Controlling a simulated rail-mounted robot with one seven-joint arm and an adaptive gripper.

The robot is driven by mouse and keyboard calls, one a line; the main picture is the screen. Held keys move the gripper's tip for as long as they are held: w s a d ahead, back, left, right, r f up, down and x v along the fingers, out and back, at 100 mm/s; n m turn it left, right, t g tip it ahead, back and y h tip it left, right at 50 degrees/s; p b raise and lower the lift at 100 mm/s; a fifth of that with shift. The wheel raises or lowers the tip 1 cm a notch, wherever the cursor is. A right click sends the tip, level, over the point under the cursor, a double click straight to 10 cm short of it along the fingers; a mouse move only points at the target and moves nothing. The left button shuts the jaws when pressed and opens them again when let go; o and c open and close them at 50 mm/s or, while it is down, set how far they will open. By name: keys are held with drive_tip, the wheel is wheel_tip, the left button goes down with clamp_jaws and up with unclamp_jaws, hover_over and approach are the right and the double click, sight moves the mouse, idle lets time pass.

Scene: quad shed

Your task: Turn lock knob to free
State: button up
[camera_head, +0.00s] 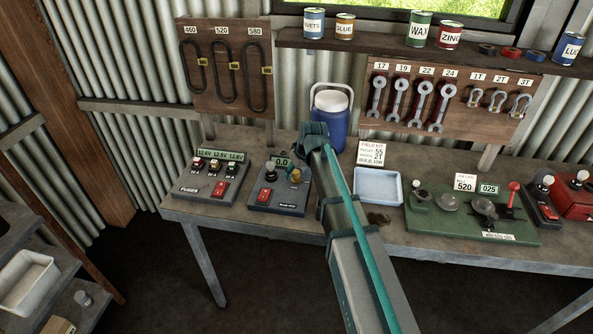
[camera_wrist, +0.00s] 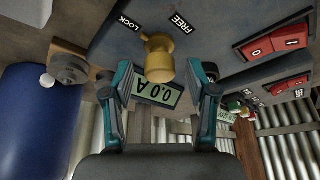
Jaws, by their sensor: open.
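The brass lock knob (camera_wrist: 158,60) stands on a dark panel (camera_wrist: 205,50) in the wrist view, which is turned upside down. A LOCK label (camera_wrist: 130,23) and a FREE label (camera_wrist: 181,23) flank its narrow end, which seems to lean toward LOCK. My gripper (camera_wrist: 165,76) is open, with one finger on each side of the knob and visible gaps. I cannot tell whether the tips reach its depth. In the head view the knob (camera_head: 294,174) sits on the dark box (camera_head: 276,197), just left of my arm; my fingers cannot be made out there.
A red switch (camera_wrist: 277,44) and the 0.0 A display (camera_wrist: 158,93) share the panel. A blue cooler (camera_head: 330,118) stands behind. The fuse box (camera_head: 211,178) is at left; a pale tray (camera_head: 378,187) and green board (camera_head: 470,213) are at right.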

clamp_jaws()
drive_tip(key=shift+m, duration=0.3)
drive_tip(key=m+h+b, duration=0.1)
drive_tip(key=m+b, duration=0.1)
drive_tip(key=m, duration=0.1)
drive_tip(key=shift+a+t, duration=0.15)
drive_tip(key=shift+t, duration=0.25)
drive_tip(key=m+h+b, duration=0.1)
drive_tip(key=m, duration=0.2)
drive_tip(key=m+h+b, duration=0.1)
drive_tip(key=m, duration=0.1)
drive_tip(key=shift+a+m+h, duration=0.1)
drive_tip(key=shift+m+h, duration=0.2)
drive_tip(key=shift+m, duration=0.1)
drive_tip(key=m+g+h+b, duration=0.1)
drive_tip(key=m+b, duration=0.1)
drive_tip(key=m, duration=0.2)
drive_tip(key=shift+w, duration=0.15)
drive_tip(key=shift+a+m+g+h+b, duration=0.1)
drive_tip(key=shift+m+g+h+b, duration=0.25)
drive_tip(key=shift+m, duration=0.75)
drive_tip(key=shift+m+g+h+b, duration=0.3)
drive_tip(key=shift+m+h, duration=0.15)
drive_tip(key=shift+m, duration=0.65)
